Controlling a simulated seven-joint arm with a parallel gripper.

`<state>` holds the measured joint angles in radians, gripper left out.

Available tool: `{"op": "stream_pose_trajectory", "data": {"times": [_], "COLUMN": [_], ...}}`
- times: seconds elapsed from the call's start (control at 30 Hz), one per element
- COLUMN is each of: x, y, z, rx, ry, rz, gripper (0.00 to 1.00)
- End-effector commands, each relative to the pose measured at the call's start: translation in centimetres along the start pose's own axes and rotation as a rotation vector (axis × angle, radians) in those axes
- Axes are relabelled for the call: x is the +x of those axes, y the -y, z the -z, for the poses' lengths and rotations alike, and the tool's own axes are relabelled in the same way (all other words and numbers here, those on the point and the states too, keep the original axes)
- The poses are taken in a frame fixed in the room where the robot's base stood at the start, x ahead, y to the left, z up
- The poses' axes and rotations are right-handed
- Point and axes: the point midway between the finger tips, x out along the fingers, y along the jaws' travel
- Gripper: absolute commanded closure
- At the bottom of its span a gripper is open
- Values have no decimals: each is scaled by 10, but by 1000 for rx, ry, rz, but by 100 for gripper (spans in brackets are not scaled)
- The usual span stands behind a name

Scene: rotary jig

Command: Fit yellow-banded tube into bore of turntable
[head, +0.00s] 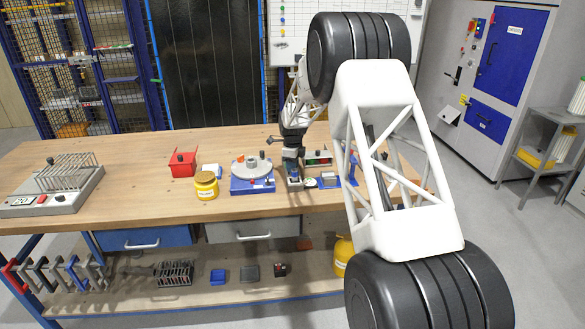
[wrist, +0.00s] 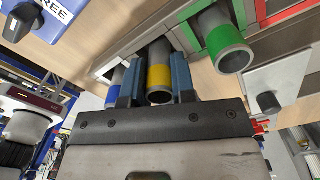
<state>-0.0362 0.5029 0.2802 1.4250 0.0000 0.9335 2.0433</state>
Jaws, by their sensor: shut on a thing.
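The yellow-banded tube (wrist: 159,76) shows in the wrist view, between the two blue fingers of my gripper (wrist: 154,80), which is shut on it. Its open end faces the camera, and its far end runs up to a grey-edged holder, so I cannot tell whether it is still seated there. In the head view my gripper (head: 294,178) is low over the bench, just right of the turntable, and the tube cannot be made out. The turntable (head: 243,170) is a grey disc on a blue base (head: 252,187). Its bore is not clearly visible.
A green-banded tube (wrist: 224,47) is close right of my fingers, and a blue-banded tube (wrist: 112,96) is close left. A yellow jar (head: 206,187) and a red box (head: 183,164) stand left of the turntable.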

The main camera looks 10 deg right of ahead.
Motion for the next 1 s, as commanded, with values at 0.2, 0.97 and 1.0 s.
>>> {"op": "stream_pose_trajectory", "data": {"times": [0.2, 0.97, 1.0], "x": [-23, -96, -96], "y": [0, 0, 0], "z": [0, 0, 0], "rx": [0, 0, 0], "ry": [1, 0, 0], "rz": [2, 0, 0], "gripper": [100, 100, 100]}}
